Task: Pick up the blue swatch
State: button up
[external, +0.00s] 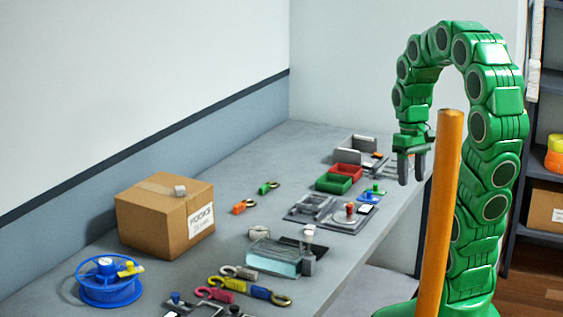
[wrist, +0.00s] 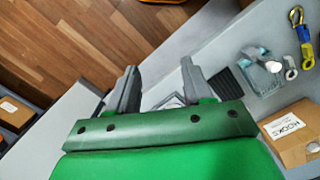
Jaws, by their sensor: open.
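A small blue piece (external: 258,292) lies at the near front of the bench, joined to a metal hook, beside yellow and magenta pieces. It looks most like the blue swatch, though I cannot be sure. In the wrist view a blue piece (wrist: 303,34) shows at the upper right, next to yellow and a metal ring. My gripper (external: 412,178) is open and empty, pointing down near the right edge of the bench, well behind and right of the blue piece. Its two fingers (wrist: 158,78) show apart in the wrist view.
A cardboard box (external: 165,215) and a blue reel (external: 109,281) stand at the left. A clear block (external: 274,260) lies behind the blue piece. Red (external: 346,171) and green trays (external: 333,184) lie farther back. An orange post (external: 441,210) stands by my arm.

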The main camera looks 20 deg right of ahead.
jog(key=w+d+f+n, duration=0.1)
jog(key=w+f+n, duration=0.1)
jog(key=w, duration=0.8)
jog(key=w+d+f+n, duration=0.1)
jog(key=w+n, duration=0.1)
jog(key=w, duration=0.8)
jog(key=n+t, duration=0.1)
jog(key=n, duration=0.3)
send_over(369, 191)
jog(key=f, duration=1.2)
jog(key=shift+a, duration=0.2)
jog(key=shift+d+f, duration=0.15)
jog(key=shift+f, duration=1.75)
jog(key=shift+d+f, duration=0.1)
jog(key=shift+f, duration=1.75)
jog(key=shift+c, duration=0.4)
grip_shut()
